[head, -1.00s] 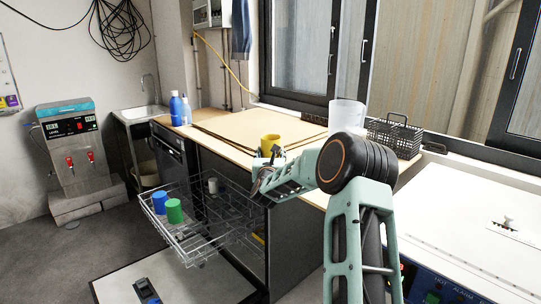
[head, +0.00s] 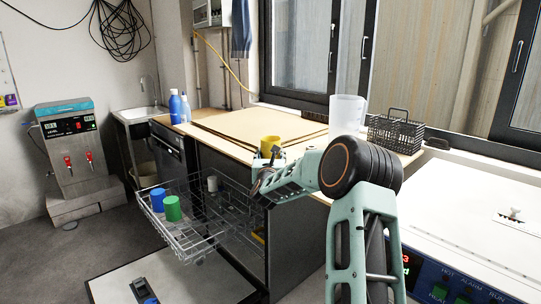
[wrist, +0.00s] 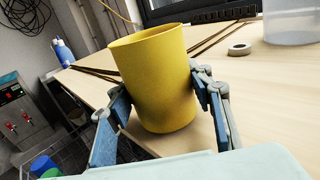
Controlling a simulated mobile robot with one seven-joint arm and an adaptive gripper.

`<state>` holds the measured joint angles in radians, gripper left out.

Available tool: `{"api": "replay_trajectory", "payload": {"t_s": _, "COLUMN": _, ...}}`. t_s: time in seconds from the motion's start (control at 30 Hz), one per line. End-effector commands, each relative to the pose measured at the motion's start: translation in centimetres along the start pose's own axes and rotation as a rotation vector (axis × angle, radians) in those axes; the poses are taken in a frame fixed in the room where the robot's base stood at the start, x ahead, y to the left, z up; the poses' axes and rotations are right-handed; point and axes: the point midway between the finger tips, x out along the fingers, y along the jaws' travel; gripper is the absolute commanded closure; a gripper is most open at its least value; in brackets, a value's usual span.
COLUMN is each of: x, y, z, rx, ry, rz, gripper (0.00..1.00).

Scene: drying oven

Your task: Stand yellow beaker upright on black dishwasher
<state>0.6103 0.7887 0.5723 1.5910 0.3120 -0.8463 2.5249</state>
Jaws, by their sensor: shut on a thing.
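The yellow beaker (head: 270,144) is held upright, open end up, above the wooden worktop near its front edge. In the wrist view the yellow beaker (wrist: 156,80) fills the middle, with a finger of my gripper (wrist: 160,112) against each side. My gripper (head: 268,158) is shut on it in the head view, coming from the right. I cannot tell whether the beaker's base touches the worktop. The black dishwasher (head: 297,240) stands under this worktop, with its door down and its upper rack (head: 190,240) pulled out.
A blue cup (head: 157,200) and a green cup (head: 172,208) stand in the rack. A clear container (head: 346,114) and a black basket (head: 396,132) stand on the worktop to the right. Blue bottles (head: 176,107) stand at its far left. Worktop around the beaker is mostly clear.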

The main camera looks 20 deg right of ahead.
Motion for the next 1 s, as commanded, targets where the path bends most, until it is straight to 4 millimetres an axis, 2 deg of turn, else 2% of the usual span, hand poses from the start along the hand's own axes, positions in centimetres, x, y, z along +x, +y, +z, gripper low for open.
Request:
{"api": "replay_trajectory", "payload": {"t_s": 0.77, "x": 0.00, "y": 0.00, "z": -0.63, "rx": 0.000, "ry": 0.000, "rz": 0.000, "gripper": 0.75}}
{"api": "replay_trajectory", "payload": {"t_s": 0.8, "x": 0.00, "y": 0.00, "z": -0.55, "rx": 0.000, "ry": 0.000, "rz": 0.000, "gripper": 0.48}}
{"api": "replay_trajectory", "payload": {"t_s": 0.93, "x": 0.00, "y": 0.00, "z": -0.57, "rx": 0.000, "ry": 0.000, "rz": 0.000, "gripper": 0.34}}
{"api": "replay_trajectory", "payload": {"t_s": 1.0, "x": 0.00, "y": 0.00, "z": -0.58, "rx": 0.000, "ry": 0.000, "rz": 0.000, "gripper": 0.32}}
